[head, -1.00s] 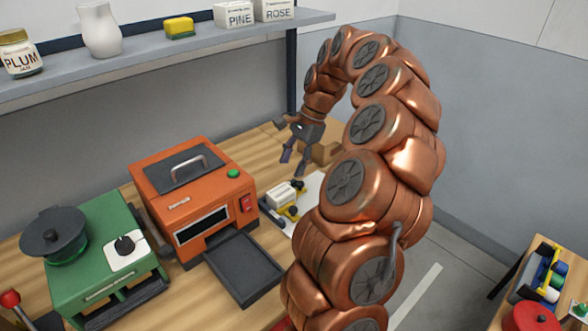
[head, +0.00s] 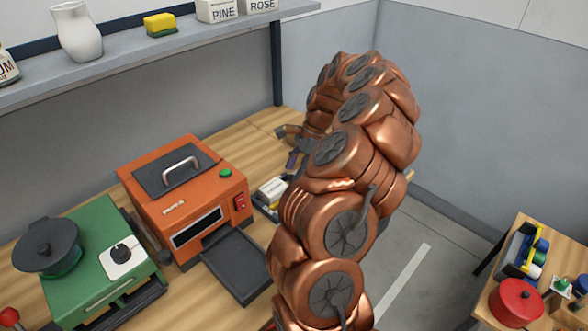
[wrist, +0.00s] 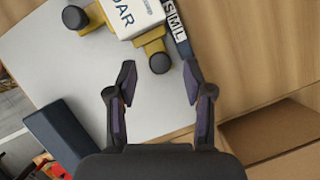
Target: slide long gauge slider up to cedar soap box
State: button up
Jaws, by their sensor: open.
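The cedar soap box (wrist: 128,14) is a white box with "DAR" showing, cut off by the top edge of the wrist view. It also shows as a small white box (head: 272,188) right of the orange machine. Beside it in the wrist view lies a dark gauge strip (wrist: 177,27) lettered S, M, L. A yellow slider with a black knob (wrist: 153,46) is close to the box's near side. Another yellow piece with a black knob (wrist: 88,18) is to its left. I cannot tell which is the long slider. My gripper (wrist: 160,88) is open and empty, apart from both knobs.
A white board (wrist: 100,75) lies under the gauge, with a dark blue block (wrist: 55,132) at its left. An open cardboard box (wrist: 280,135) is at lower right. The orange machine (head: 185,195) and its dark tray (head: 233,265) are left of my arm.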

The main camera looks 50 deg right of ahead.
jog(key=shift+w+a+f, duration=0.1)
jog(key=shift+a+f, duration=0.15)
jog(key=shift+f, duration=0.35)
jog(key=shift+c, duration=0.2)
grip_shut()
